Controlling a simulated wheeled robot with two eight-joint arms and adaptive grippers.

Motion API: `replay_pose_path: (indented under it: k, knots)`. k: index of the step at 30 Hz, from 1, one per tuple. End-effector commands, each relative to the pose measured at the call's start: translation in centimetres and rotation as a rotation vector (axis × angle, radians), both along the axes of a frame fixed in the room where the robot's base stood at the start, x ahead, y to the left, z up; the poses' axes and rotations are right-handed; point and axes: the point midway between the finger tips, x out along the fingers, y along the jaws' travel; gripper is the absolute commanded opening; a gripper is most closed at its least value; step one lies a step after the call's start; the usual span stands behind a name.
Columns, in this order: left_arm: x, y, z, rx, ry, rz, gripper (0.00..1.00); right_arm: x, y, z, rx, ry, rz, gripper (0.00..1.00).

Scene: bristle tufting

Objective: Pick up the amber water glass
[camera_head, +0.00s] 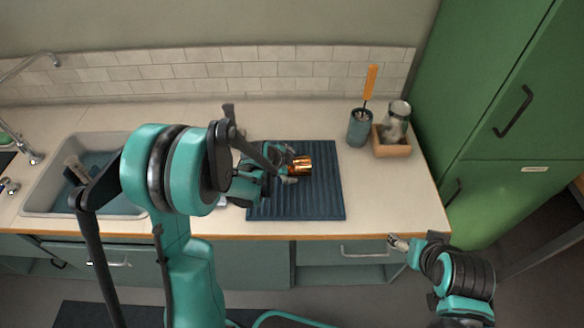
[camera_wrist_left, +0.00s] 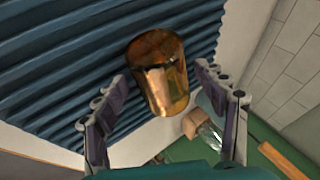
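The amber water glass (camera_head: 301,166) is on the dark blue ribbed mat (camera_head: 300,205) on the counter. It also shows in the left wrist view (camera_wrist_left: 159,72), ahead of and partly between the two fingers. My left gripper (camera_head: 289,165) is right at the glass in the head view. In the left wrist view my left gripper (camera_wrist_left: 166,100) is open, its fingers apart on either side of the glass with gaps showing. My right gripper (camera_head: 398,242) hangs in front of the counter's edge at the right, away from the glass; its fingers are too small to read.
A teal holder (camera_head: 359,128) with an orange-handled brush and a wooden box (camera_head: 391,147) holding a clear jar (camera_head: 396,116) stand right of the mat. A sink (camera_head: 50,205) is at the left. A green cabinet (camera_head: 520,110) borders the right.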

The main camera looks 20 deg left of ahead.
Motion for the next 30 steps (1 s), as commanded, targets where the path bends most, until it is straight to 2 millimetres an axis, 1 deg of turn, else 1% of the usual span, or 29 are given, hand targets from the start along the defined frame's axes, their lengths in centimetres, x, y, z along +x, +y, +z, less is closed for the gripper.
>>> replay_pose_path:
  k: [1,2,3,6,7,8,14,17,20,22,25,26,27,29,30]
  knots:
    - [0.0,0.0,0.0,0.000,0.000,0.000,0.53,0.0,0.0,0.0,0.000,0.000,0.000,0.74]
    - [0.0,0.0,0.0,0.000,0.000,0.000,0.45,0.0,0.0,0.0,0.000,0.000,0.000,0.74]
    - [0.0,0.0,0.0,0.000,0.000,0.000,0.34,0.0,0.0,0.0,0.000,0.000,0.000,0.74]
    - [0.0,0.0,0.0,0.000,0.000,0.000,0.12,0.0,0.0,0.0,0.000,0.000,0.000,0.74]
    - [0.0,0.0,0.0,0.000,0.000,0.000,0.12,0.0,0.0,0.0,0.000,0.000,0.000,0.74]
    - [0.0,0.0,0.0,0.000,0.000,0.000,0.06,0.0,0.0,0.0,0.000,0.000,0.000,0.74]
    - [0.0,0.0,0.1,0.000,0.001,0.000,0.06,0.0,0.0,0.0,0.000,0.000,0.000,0.74]
    - [0.0,0.0,0.4,0.000,0.000,0.000,0.06,0.0,0.0,0.2,0.000,0.000,0.000,0.74]
    - [0.0,0.0,1.4,0.000,0.000,0.000,0.06,0.0,0.0,0.7,0.000,0.000,0.000,0.74]
    - [0.0,0.0,2.3,0.000,0.000,0.000,0.06,0.0,0.0,1.3,0.000,0.000,0.000,0.74]
    - [0.0,0.0,4.3,0.001,0.001,0.000,0.06,0.0,0.0,2.3,0.000,0.000,0.000,0.74]
    - [-0.1,-0.2,4.9,0.000,0.001,0.000,0.06,0.0,0.0,2.5,0.000,0.000,0.000,0.74]
    - [-0.6,-1.2,5.2,0.001,0.002,-0.005,0.06,0.0,0.0,2.7,0.000,0.000,0.000,0.74]
    - [-1.2,-2.5,6.0,0.001,0.000,-0.006,0.06,0.0,0.0,3.2,0.000,0.000,0.000,0.74]
    - [-1.6,-3.5,6.6,0.001,0.000,-0.006,0.06,0.0,0.0,3.5,0.000,0.000,0.000,0.74]
